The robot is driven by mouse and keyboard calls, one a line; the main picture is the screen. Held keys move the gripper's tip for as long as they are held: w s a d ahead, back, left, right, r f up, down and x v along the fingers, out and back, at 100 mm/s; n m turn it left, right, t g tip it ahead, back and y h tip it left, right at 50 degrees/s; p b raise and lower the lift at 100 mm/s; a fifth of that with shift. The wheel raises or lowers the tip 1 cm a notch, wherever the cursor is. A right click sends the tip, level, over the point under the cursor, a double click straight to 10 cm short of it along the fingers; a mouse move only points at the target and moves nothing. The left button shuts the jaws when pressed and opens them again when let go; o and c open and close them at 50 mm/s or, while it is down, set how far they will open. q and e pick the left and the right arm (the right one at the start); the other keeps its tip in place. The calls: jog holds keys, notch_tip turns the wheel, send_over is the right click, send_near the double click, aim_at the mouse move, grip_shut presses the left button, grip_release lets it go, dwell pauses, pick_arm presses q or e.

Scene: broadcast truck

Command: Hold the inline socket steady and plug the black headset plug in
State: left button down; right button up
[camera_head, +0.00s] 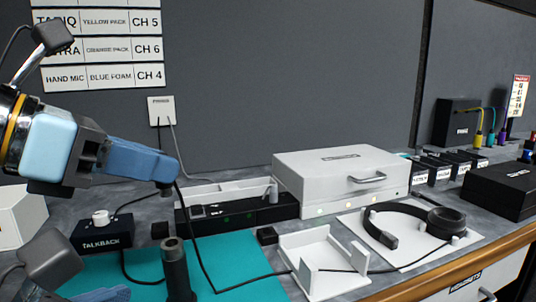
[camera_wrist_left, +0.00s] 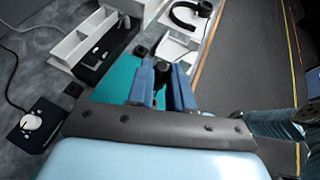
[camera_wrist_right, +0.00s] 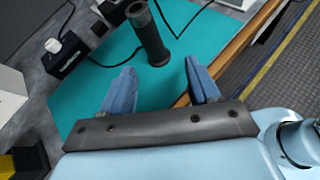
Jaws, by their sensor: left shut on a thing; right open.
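The inline socket (camera_head: 177,270) is a dark cylinder with an open round top, upright over the teal mat. The right wrist view also shows it (camera_wrist_right: 150,38). My left gripper (camera_head: 168,181) is shut on the black headset plug (camera_head: 166,191), above the socket and slightly left of it, apart from it. The plug is mostly hidden by the fingers; its dark body shows between them in the left wrist view (camera_wrist_left: 160,78). A black cable runs down from it toward the headset (camera_head: 410,222). My right gripper (camera_wrist_right: 160,88) is open and empty, its fingers pointing toward the socket.
The teal mat (camera_head: 235,262) has bare room right of the socket. A talkback box (camera_head: 102,236) stands left, a black unit (camera_head: 240,213) behind. A white cradle (camera_head: 318,262), a white case (camera_head: 335,180) and the wooden table edge (camera_head: 440,264) are to the right.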

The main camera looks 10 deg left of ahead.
aim_at(185, 277)
jog(key=shift+s+a+r+n+t, duration=0.15)
jog(key=shift+s+a+n+t, duration=0.15)
jog(key=shift+a+n+t, duration=0.35)
jog(key=shift+g, duration=0.25)
jog(key=x, duration=1.1)
jog(key=shift+w+d, duration=0.2)
jog(key=shift+w, duration=0.2)
jog(key=shift+c, duration=0.2)
jog(key=shift+o, duration=0.2)
jog(key=c, duration=1.1)
jog(key=shift+o, duration=0.2)
